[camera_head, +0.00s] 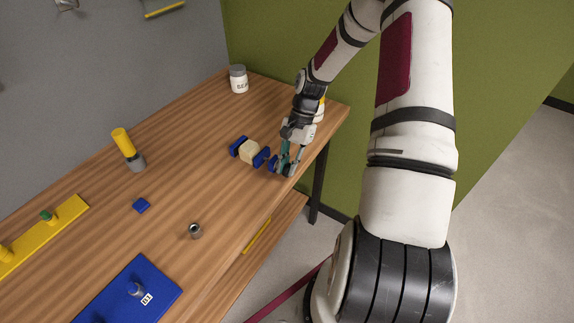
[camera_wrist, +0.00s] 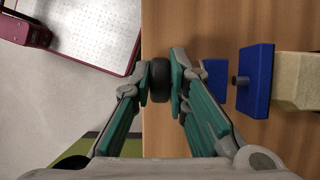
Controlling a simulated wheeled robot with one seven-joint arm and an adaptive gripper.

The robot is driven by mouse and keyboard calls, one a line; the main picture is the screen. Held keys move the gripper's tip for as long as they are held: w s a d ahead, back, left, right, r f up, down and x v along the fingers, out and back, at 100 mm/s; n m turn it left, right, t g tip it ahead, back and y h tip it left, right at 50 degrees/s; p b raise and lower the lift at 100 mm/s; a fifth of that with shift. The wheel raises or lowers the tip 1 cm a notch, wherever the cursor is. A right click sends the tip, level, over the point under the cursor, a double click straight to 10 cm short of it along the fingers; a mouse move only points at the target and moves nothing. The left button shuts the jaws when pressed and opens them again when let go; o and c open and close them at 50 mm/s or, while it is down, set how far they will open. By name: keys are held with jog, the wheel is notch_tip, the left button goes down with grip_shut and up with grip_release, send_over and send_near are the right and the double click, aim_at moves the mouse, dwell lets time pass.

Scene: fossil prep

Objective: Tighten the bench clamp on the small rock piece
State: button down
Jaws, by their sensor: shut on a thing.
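The bench clamp has blue jaws (camera_head: 237,146) on the wooden bench top. The small beige rock piece (camera_head: 250,152) sits between them and also shows at the right edge of the wrist view (camera_wrist: 298,82). In the wrist view, the near blue jaw (camera_wrist: 256,80) stands right beside the rock; I cannot tell whether they touch. A screw (camera_wrist: 237,80) runs from that jaw to a smaller blue block (camera_wrist: 214,78). My gripper (camera_head: 285,169) is at the clamp's right end, shut on a dark round knob (camera_wrist: 159,82). The fingers hide part of the knob.
A labelled jar (camera_head: 238,79) stands at the back. A yellow-topped tool (camera_head: 124,143), a small blue block (camera_head: 141,205), a metal cup (camera_head: 195,231), a blue board (camera_head: 160,290) and a yellow rack (camera_head: 70,215) lie leftward. The bench's front edge is close to my gripper.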

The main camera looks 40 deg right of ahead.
jog(key=y+b, duration=0.2)
jog(key=g+y+b, duration=0.1)
jog(key=shift+w+d+f, duration=0.25)
jog(key=shift+w+d, duration=0.05)
jog(key=shift+w, duration=0.05)
jog(key=y+b, duration=0.1)
jog(key=g+y+b, duration=0.1)
jog(key=b, duration=0.1)
jog(key=shift+d+f+y, duration=0.15)
jog(key=shift+d+y, duration=0.05)
jog(key=shift+y, duration=0.1)
jog(key=y+b, duration=0.1)
jog(key=g+y+b, duration=0.1)
jog(key=b, duration=0.1)
jog(key=shift+d+f+y+b, duration=0.1)
jog(key=shift+d+y+b, duration=0.1)
jog(key=shift+y+b, duration=0.8)
jog(key=shift+b, duration=0.1)
jog(key=shift+g, duration=0.3)
jog(key=shift+s, duration=0.1)
jog(key=c, duration=1.8)
grip_release()
jog(key=shift+c, duration=0.2)
